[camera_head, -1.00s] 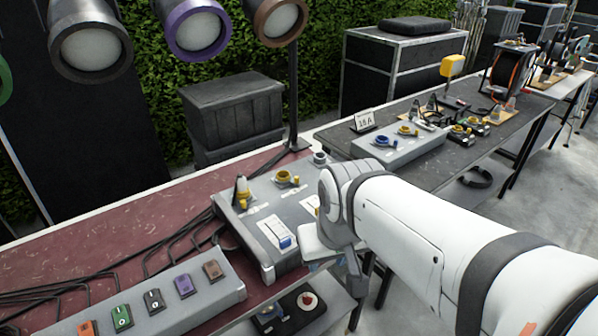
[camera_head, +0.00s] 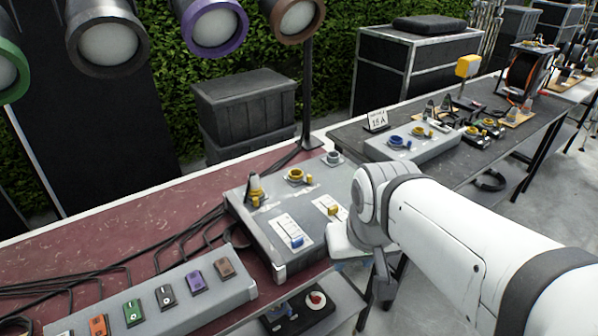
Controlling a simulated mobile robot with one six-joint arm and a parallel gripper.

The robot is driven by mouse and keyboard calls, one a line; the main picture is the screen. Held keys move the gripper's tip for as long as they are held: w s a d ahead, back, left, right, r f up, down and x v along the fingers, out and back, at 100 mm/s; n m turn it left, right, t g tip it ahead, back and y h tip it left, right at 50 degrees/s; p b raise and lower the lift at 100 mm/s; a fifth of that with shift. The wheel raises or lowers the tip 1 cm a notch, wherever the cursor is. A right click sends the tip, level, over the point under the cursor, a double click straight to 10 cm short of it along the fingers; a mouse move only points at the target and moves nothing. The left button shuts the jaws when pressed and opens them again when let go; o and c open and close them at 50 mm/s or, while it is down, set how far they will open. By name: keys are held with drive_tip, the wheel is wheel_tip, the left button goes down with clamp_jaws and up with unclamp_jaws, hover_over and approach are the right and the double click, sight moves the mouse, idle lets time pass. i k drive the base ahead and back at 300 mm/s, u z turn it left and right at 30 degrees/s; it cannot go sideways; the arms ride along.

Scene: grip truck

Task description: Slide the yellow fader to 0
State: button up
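The grey control box (camera_head: 265,228) stands on the red table. The yellow fader (camera_head: 332,210) shows as a small yellow knob on a white scale plate on its right side; the scale marks are too small to read. A blue fader (camera_head: 297,242) sits near the front end of the other plate. My gripper (camera_head: 350,243) is just right of and in front of the box's right edge, apart from the yellow fader in the picture. Its fingertips are hidden, so its opening does not show.
A yellow connector (camera_head: 296,175) and an upright cone-like plug (camera_head: 255,186) are on the box's rear. A switch panel (camera_head: 165,298) lies front left, with black cables between. A second grey box (camera_head: 412,146) stands on the black table behind my arm.

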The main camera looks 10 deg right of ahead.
sight(334, 209)
drive_tip(key=u, duration=2.15)
drive_tip(key=k, duration=0.85)
drive_tip(key=z, duration=1.3)
drive_tip(key=i, duration=0.95)
drive_tip(key=z, duration=0.05)
